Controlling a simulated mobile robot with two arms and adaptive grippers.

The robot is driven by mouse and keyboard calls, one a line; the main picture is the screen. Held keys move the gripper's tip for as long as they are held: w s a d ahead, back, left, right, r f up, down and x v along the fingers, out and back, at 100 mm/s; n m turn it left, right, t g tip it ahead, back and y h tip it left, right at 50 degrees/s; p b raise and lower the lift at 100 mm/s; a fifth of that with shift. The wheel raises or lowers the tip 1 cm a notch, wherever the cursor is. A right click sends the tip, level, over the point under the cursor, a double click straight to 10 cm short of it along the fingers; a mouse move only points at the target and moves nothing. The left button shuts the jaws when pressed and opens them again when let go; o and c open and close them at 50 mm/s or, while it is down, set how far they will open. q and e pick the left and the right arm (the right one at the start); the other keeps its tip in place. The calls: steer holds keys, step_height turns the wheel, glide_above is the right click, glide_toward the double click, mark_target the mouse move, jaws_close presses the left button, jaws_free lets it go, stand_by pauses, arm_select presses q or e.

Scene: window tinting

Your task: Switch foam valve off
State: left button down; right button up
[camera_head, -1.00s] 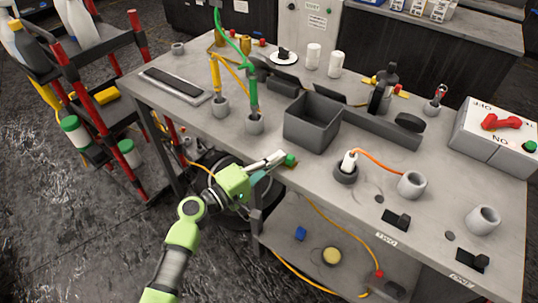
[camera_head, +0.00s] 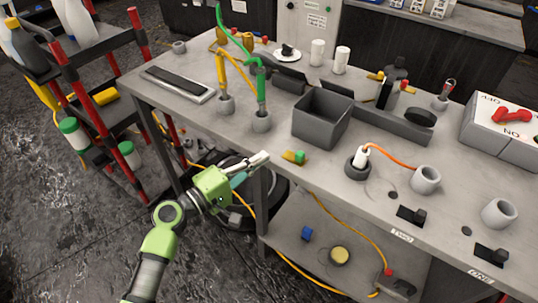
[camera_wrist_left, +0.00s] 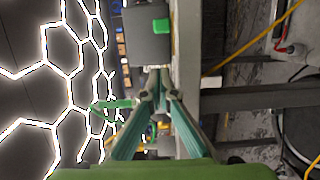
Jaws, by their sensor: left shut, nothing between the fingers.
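A small valve with a yellow body (camera_head: 288,156) and a green knob (camera_head: 300,157) sits near the front edge of the grey workbench (camera_head: 230,147), in front of the grey bin. A green block, seemingly the knob, shows in the left wrist view (camera_wrist_left: 162,26), beyond the fingers. My left gripper (camera_head: 263,158) is shut and empty, just left of the valve and apart from it, at the bench's front edge. Its closed fingers also show in the left wrist view (camera_wrist_left: 160,97). My right gripper is not in view.
An open grey bin (camera_head: 322,120) stands behind the valve. A white nozzle (camera_head: 360,156) with an orange hose stands in a holder to the right. Green and yellow wands (camera_head: 261,95) stand upright to the left. A red-framed cart (camera_head: 85,95) is at far left.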

arm_select(q)
steer(key=b+v, duration=0.1)
steer(key=v, duration=0.4)
steer(key=shift+w+a, duration=0.1)
steer(key=shift+w, duration=0.05)
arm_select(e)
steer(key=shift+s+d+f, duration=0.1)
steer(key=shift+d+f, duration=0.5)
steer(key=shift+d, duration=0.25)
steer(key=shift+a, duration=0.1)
